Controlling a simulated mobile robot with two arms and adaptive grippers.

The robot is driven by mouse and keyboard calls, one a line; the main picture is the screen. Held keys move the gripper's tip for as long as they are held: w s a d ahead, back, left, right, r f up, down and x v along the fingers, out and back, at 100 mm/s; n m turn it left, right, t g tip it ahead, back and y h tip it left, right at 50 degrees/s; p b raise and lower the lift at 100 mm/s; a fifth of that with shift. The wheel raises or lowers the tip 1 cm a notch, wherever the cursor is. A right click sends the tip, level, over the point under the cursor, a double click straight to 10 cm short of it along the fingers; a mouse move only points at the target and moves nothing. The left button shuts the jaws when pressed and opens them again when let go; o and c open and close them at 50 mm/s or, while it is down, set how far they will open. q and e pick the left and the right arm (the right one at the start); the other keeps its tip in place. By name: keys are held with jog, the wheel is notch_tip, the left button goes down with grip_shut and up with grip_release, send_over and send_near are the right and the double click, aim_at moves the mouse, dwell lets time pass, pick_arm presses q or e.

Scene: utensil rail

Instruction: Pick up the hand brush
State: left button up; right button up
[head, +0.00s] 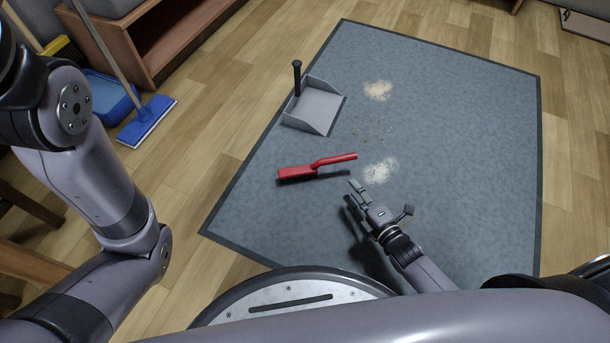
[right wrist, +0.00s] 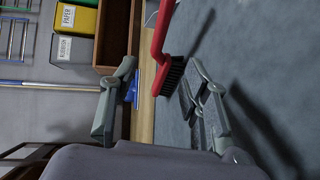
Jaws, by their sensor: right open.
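The hand brush (head: 305,171) lies on the grey-blue mat, its red handle pointing right toward my right gripper. In the right wrist view the brush (right wrist: 160,40) shows beyond the fingers, with its red body and black bristles (right wrist: 173,75) in sight. My right gripper (head: 382,201) is open and empty, to the right of and nearer me than the handle end, apart from it. Its spread fingers also show in the right wrist view (right wrist: 163,85). My left arm shows at the left of the head view, but its gripper is out of view.
A grey dustpan (head: 318,108) with an upright black handle stands on the mat (head: 460,110) beyond the brush. Pale debris piles (head: 378,90) (head: 380,169) lie to the right. The mat's right side is clear.

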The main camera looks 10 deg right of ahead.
jog(key=b, duration=0.3)
send_near(333, 163)
jog(key=shift+w+a+f, duration=0.25)
jog(key=shift+w+f, duration=0.05)
jog(key=shift+w, duration=0.25)
jog(key=shift+w+a+f, duration=0.3)
jog(key=shift+w+f, duration=0.05)
jog(key=shift+w, duration=0.15)
jog(key=shift+w+a, duration=0.2)
jog(key=shift+w, duration=0.35)
jog(key=b+x, duration=0.4)
jog(key=shift+w+d+b, duration=0.15)
jog(key=shift+w+b, duration=0.1)
jog(key=shift+b, duration=0.1)
jog(key=shift+w, duration=0.45)
jog(key=shift+r, duration=0.1)
jog(key=shift+c, duration=0.3)
grip_shut()
